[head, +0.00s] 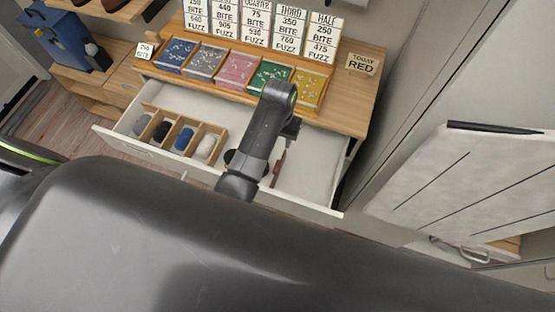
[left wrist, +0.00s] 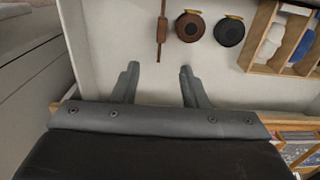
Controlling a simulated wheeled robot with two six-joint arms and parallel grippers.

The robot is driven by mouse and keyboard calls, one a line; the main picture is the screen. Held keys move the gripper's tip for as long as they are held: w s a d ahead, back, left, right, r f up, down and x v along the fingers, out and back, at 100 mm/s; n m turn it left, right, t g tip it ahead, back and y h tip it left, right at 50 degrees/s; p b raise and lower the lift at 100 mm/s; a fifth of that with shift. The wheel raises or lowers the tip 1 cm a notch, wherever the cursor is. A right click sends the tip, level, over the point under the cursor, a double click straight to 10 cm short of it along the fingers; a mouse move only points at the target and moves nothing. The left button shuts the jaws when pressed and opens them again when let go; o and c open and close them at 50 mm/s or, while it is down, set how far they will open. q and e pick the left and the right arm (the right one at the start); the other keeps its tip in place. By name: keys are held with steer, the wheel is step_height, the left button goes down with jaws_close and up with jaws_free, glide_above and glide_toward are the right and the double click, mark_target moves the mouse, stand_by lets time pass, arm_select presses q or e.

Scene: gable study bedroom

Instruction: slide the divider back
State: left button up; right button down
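The divider (head: 279,168) is a thin brown strip standing in the open white drawer (head: 313,178), right of the wooden compartment tray. In the left wrist view the divider (left wrist: 161,33) is seen almost edge-on, near the top. My left gripper (head: 291,130) is over the back part of the drawer, pointing down. Its two fingers (left wrist: 158,76) are spread apart with nothing between them. The divider's near end lies just beyond the fingertips, roughly in line with the gap, apart in the picture. My arm hides part of the drawer. My right gripper is not in view.
A wooden tray (head: 185,118) with several rolled items sits in the drawer's left part. A brown round thing (left wrist: 189,27) and a black one (left wrist: 229,30) lie between it and the divider. Chip bins (head: 237,71) stand on the desk behind. The drawer's right part is clear.

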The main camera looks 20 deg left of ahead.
arm_select(q)
glide_above(277, 166)
step_height(277, 166, down, 9)
steer(key=shift+f+b, duration=0.2)
steer(key=shift+b, duration=0.1)
step_height(277, 166, down, 8)
steer(key=b, duration=0.9)
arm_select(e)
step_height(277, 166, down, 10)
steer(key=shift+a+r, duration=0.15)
arm_select(q)
steer(key=shift+r, duration=0.1)
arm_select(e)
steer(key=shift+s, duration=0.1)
arm_select(q)
jaws_close()
